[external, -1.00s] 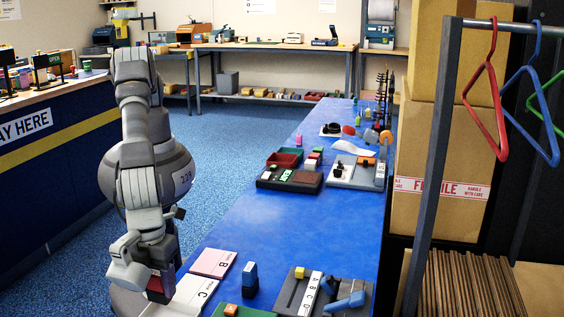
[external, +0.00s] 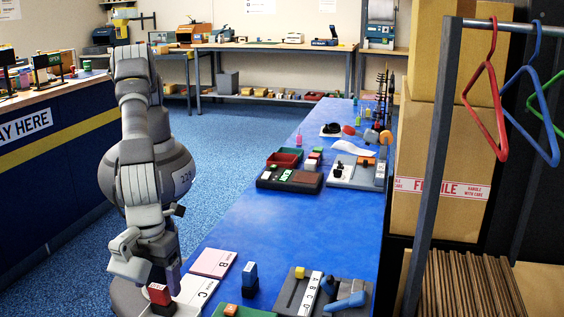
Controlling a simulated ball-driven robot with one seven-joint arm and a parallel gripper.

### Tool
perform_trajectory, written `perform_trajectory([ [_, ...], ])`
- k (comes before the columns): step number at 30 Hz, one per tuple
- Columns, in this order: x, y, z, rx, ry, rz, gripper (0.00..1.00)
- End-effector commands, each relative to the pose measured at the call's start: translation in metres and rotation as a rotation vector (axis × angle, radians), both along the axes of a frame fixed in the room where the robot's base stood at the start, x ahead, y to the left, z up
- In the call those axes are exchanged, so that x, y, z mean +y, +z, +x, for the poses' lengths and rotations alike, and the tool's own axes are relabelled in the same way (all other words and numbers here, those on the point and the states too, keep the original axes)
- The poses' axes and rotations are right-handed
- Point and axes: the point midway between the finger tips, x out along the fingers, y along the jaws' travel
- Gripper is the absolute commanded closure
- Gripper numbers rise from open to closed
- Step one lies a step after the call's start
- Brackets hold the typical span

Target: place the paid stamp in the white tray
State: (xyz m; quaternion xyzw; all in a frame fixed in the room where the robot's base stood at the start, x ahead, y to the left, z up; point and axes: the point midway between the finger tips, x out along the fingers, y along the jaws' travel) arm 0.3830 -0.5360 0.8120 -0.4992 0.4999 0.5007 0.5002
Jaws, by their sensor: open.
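A red and black stamp (external: 159,294) is upright at the left part of the white tray (external: 197,288), which is marked C; it appears to stand on it. I cannot read a label on the stamp. My gripper (external: 168,277) is open, just above and behind the stamp in this view. The fingers are partly hidden, and I cannot tell whether they touch the stamp. A blue and dark stamp (external: 250,279) stands apart to the right of the trays.
A pink tray (external: 213,263) marked B lies behind the white one, and a green tray (external: 255,314) shows at the bottom edge. A dark board (external: 290,300) with a lettered strip and blue handle is to the right. The blue bench's middle is clear.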

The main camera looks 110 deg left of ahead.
Motion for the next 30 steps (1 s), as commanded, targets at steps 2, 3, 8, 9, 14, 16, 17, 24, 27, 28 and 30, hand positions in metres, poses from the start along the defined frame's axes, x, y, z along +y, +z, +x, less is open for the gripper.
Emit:
perform_trajectory([
  [2,-0.001,0.025,0.001,-0.002,0.001,-0.004,0.26],
  [3,0.000,0.035,0.001,-0.002,0.002,-0.004,0.26],
  [8,0.000,0.072,0.001,-0.001,0.002,-0.003,0.26],
  [9,0.000,0.080,0.001,-0.001,0.002,-0.003,0.26],
  [14,0.000,0.100,0.000,-0.001,0.000,-0.001,0.26],
  [16,0.000,0.104,0.000,-0.001,0.000,-0.001,0.26],
  [17,0.000,0.105,0.000,-0.001,0.000,-0.001,0.26],
  [24,0.000,0.108,0.002,-0.003,0.005,-0.004,0.26],
  [27,0.008,0.131,0.023,-0.028,0.053,-0.039,0.26],
  [28,0.012,0.145,0.033,-0.042,0.081,-0.059,0.26],
  [30,0.031,0.189,0.068,-0.088,0.172,-0.123,0.26],
])
